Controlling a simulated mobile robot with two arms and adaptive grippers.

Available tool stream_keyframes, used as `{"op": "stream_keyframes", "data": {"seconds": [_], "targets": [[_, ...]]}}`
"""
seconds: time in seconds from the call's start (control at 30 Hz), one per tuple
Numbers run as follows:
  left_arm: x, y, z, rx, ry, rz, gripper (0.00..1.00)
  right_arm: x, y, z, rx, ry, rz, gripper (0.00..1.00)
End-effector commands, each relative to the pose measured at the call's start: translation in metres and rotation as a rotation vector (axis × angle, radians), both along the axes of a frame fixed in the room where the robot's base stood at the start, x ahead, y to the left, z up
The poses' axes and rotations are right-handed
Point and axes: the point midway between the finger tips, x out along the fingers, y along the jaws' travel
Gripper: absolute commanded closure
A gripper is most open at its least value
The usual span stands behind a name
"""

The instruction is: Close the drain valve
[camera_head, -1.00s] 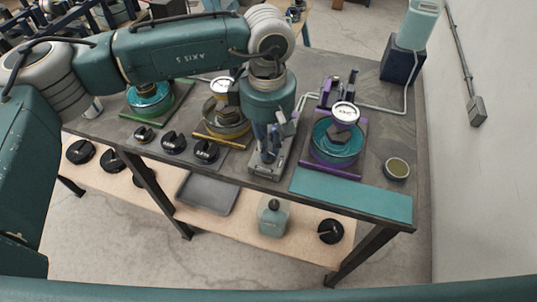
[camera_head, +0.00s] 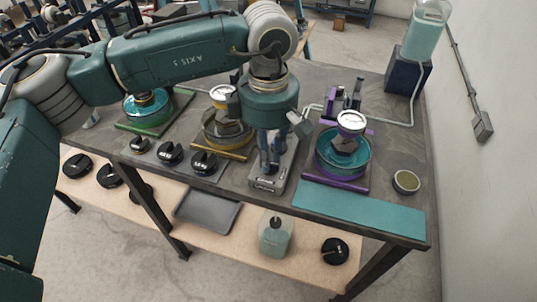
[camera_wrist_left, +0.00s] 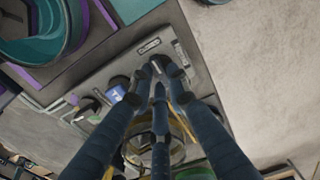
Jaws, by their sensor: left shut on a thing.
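A grey valve plate (camera_head: 268,183) with a small label lies on the bench between the yellow and purple stands. My left gripper (camera_head: 269,166) points down over this plate, with its dark blue fingers drawn together. In the left wrist view the fingertips (camera_wrist_left: 160,78) meet close above the plate (camera_wrist_left: 108,72), shut on a small part that they mostly cover. I take this part to be the drain valve's lever; its exact position is hidden by the fingers. My right gripper is in neither view.
A purple stand with a teal bowl (camera_head: 356,160) is right of the gripper; a yellow stand (camera_head: 222,138) is left. Black slotted weights (camera_head: 204,162) sit on the bench front. A teal mat (camera_head: 358,214) lies front right. A tank (camera_head: 427,38) stands on a dark block.

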Motion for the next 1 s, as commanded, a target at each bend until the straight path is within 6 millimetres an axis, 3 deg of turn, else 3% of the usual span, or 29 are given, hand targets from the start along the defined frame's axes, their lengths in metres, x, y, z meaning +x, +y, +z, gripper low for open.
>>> {"op": "stream_keyframes", "data": {"seconds": [0.1, 0.13, 0.23, 0.63, 1.0], "targets": [[0.001, 0.000, 0.001, -0.002, -0.004, 0.004, 1.00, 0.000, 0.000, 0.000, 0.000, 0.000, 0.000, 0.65], [0.001, 0.000, 0.001, -0.002, -0.003, 0.004, 0.82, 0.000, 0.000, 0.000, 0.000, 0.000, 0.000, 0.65], [0.001, 0.000, 0.001, -0.002, -0.003, 0.003, 0.65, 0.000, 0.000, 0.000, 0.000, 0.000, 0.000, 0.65], [0.001, 0.000, 0.009, -0.002, -0.002, 0.001, 0.65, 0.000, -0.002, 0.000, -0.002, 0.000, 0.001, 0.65], [0.001, -0.001, 0.082, -0.002, -0.004, 0.003, 0.65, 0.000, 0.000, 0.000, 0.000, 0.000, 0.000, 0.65]]}}
